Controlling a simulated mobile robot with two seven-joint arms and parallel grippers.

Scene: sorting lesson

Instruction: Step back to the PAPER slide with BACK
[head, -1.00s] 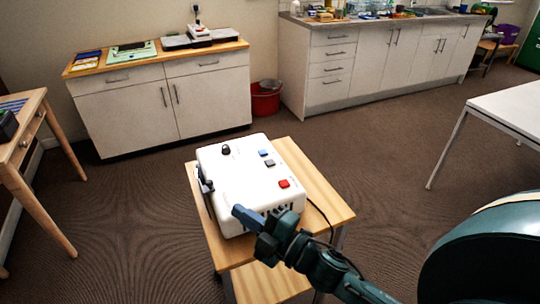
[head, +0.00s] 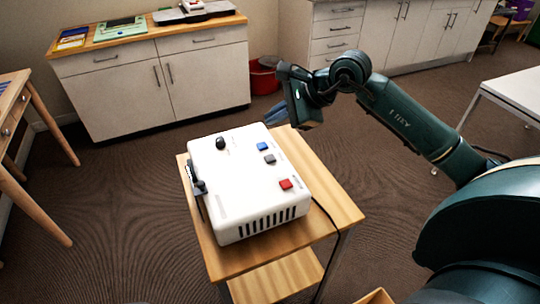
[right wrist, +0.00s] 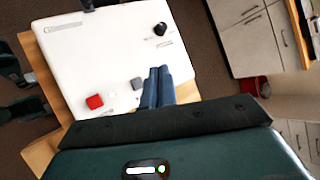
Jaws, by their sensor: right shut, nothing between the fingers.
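A white box-shaped device (head: 228,196) stands on a small wooden stand. Its top carries a blue button (head: 262,146), a grey button (head: 270,159), a red button (head: 286,184) and a black knob (head: 220,143). The printed labels are too small to read, so I cannot tell which is BACK. No PAPER slide is visible. My right gripper (head: 276,112) is shut and empty, raised by the far right corner of the device, near the blue button. In the right wrist view its blue fingers (right wrist: 157,86) hide the blue button; the red (right wrist: 95,101) and grey (right wrist: 136,83) buttons show. My left gripper is out of view.
The wooden stand (head: 325,205) has a lower shelf (head: 285,277). A black lever (head: 198,187) sits on the device's left side, and a cable hangs at its right. Behind are a cabinet (head: 150,85) and a red bin (head: 264,77). A white table (head: 510,92) stands at right.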

